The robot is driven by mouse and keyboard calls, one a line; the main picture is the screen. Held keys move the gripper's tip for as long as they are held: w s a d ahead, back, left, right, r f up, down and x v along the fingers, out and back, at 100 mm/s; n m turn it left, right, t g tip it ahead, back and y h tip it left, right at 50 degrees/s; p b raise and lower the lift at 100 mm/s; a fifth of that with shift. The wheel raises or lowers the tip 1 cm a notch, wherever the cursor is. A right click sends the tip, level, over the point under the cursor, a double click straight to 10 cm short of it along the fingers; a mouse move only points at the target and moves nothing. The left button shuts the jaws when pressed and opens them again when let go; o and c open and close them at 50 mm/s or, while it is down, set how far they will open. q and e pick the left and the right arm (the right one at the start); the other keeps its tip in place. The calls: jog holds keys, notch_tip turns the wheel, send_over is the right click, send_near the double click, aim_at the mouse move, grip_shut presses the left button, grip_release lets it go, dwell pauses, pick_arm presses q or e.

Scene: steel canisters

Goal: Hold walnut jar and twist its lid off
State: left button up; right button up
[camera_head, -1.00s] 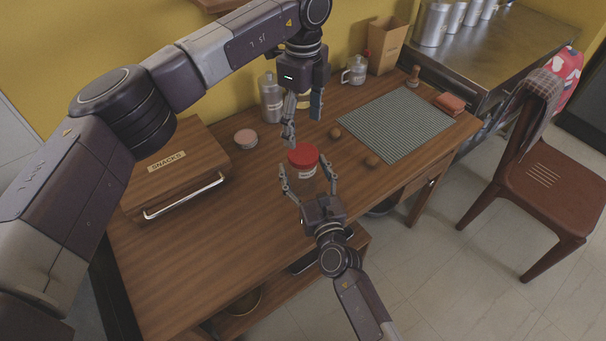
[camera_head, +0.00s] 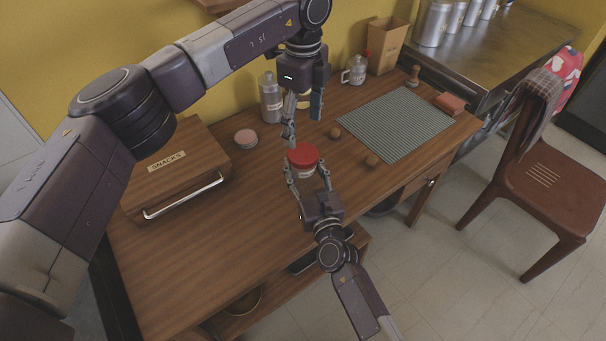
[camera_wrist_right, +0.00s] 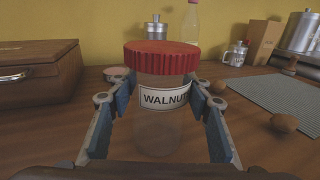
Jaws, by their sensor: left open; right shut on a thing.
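The walnut jar (camera_wrist_right: 160,120) is clear, with a white label reading "WALNUT" and a ridged red lid (camera_wrist_right: 161,58) on top. It stands upright on the table, and its lid (camera_head: 302,155) shows in the head view. My right gripper (camera_head: 309,180) is shut on the jar's body below the lid, with blue-padded fingers on both sides in the right wrist view (camera_wrist_right: 160,125). My left gripper (camera_head: 302,125) is open and empty, pointing down above and just behind the lid.
A wooden snacks box (camera_head: 180,168) stands left, near a small round tin (camera_head: 246,139). A steel canister (camera_head: 270,100) is behind. Walnuts (camera_head: 371,160) and a grey-green mat (camera_head: 398,122) lie to the right. The table's front left is clear.

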aim_at(303, 153)
pick_arm(q)
jog(key=m, duration=0.6)
jog(key=shift+m, duration=0.4)
jog(key=m, duration=0.6)
jog(key=shift+m, duration=0.3)
jog(key=m, duration=0.6)
jog(key=shift+m, duration=0.3)
jog(key=m, duration=2.9)
jog(key=shift+f, duration=4)
jog(key=shift+c, duration=0.4)
